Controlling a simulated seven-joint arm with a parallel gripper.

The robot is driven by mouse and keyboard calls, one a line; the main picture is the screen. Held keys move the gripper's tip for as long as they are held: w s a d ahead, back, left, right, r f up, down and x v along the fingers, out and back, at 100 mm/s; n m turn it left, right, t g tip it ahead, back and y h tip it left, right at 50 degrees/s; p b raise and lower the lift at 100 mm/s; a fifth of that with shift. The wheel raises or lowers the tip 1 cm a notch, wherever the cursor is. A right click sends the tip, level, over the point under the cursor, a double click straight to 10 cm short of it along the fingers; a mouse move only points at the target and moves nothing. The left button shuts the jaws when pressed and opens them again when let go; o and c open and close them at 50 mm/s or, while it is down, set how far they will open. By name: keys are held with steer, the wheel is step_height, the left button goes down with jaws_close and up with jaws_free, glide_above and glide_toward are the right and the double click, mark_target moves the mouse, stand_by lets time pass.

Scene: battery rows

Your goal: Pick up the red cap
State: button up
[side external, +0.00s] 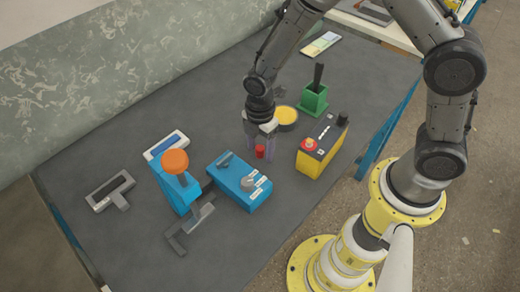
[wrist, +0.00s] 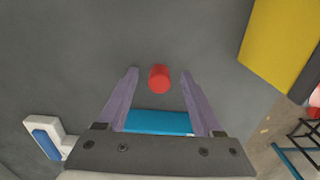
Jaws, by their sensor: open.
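The red cap (side external: 260,152) is a small red cylinder standing on the dark grey table, between the blue box and the yellow and black battery. In the wrist view the red cap (wrist: 160,78) lies between the tips of the two fingers, with a gap on each side. My gripper (side external: 259,156) points down over the cap with its fingers apart. In the wrist view my gripper (wrist: 159,74) is open and holds nothing.
The yellow and black battery (side external: 322,148) stands close on the right. A yellow-topped round dish (side external: 285,117) and a green holder (side external: 313,100) are behind.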

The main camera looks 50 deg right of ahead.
jaws_close()
stand_by(0.3)
steer(key=shift+r, duration=0.1)
steer(key=shift+r, duration=0.6)
steer(key=s+d+r, duration=0.2)
steer(key=s+r, duration=0.3)
steer(key=r, duration=0.3)
step_height(320, 180, up, 4)
glide_above(315, 151)
steer(key=shift+f, duration=0.2)
